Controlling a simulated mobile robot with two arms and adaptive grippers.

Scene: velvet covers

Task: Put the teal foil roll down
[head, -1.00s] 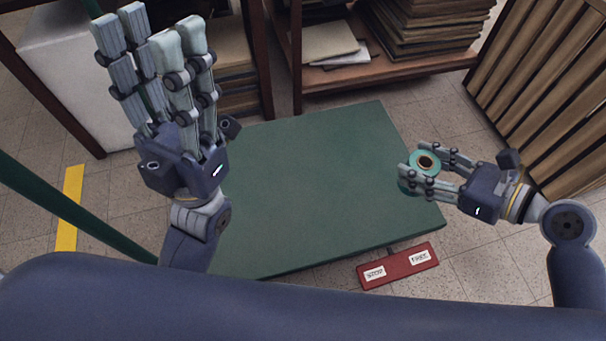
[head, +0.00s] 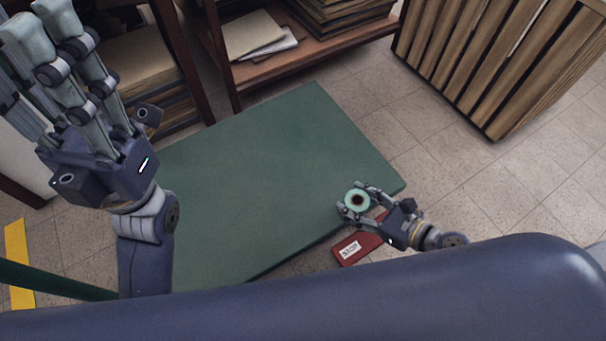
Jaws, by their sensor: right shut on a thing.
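The teal foil roll (head: 357,200) is a short teal cylinder with a dark, tan-rimmed core facing up. My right gripper (head: 356,206) is shut on it, fingers on both sides, over the near right part of the green platform (head: 255,175). I cannot tell whether the roll touches the platform. My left gripper (head: 50,65) is raised at the upper left, its fingers pointing up and apart, holding nothing that I see. Its fingertips are partly cut off by the frame edge.
The green platform is bare elsewhere. A red pedal with a white label (head: 350,249) lies at its near edge, partly hidden by my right gripper. A shelf with papers (head: 262,75) stands behind, and a slatted wooden unit (head: 495,65) at the upper right.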

